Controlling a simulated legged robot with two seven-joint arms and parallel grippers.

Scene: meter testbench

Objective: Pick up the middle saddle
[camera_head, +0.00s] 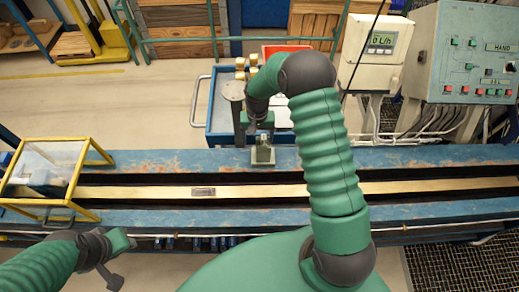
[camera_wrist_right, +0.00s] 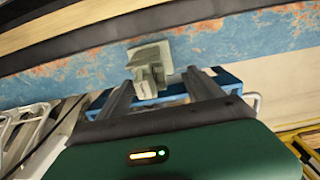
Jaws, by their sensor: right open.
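A small grey-green saddle (camera_head: 263,155) sits on the far blue rail of the bench, near the middle of the head view. In the right wrist view the saddle (camera_wrist_right: 148,62) shows a square base plate and an upright block. My right gripper (camera_head: 260,128) is just above and behind it, partly hidden by its own arm. In the wrist view the two fingers of the right gripper (camera_wrist_right: 158,78) are apart, with the saddle's block between or just beyond their tips; contact cannot be told. My left gripper (camera_head: 121,262) is low at the left, in front of the bench, its jaw state unclear.
A yellow-framed clear box (camera_head: 85,180) stands on the bench at left. A blue cart (camera_head: 222,105) with a red bin and brass parts stands behind the saddle. The brass-coloured strip (camera_head: 140,192) is mostly clear.

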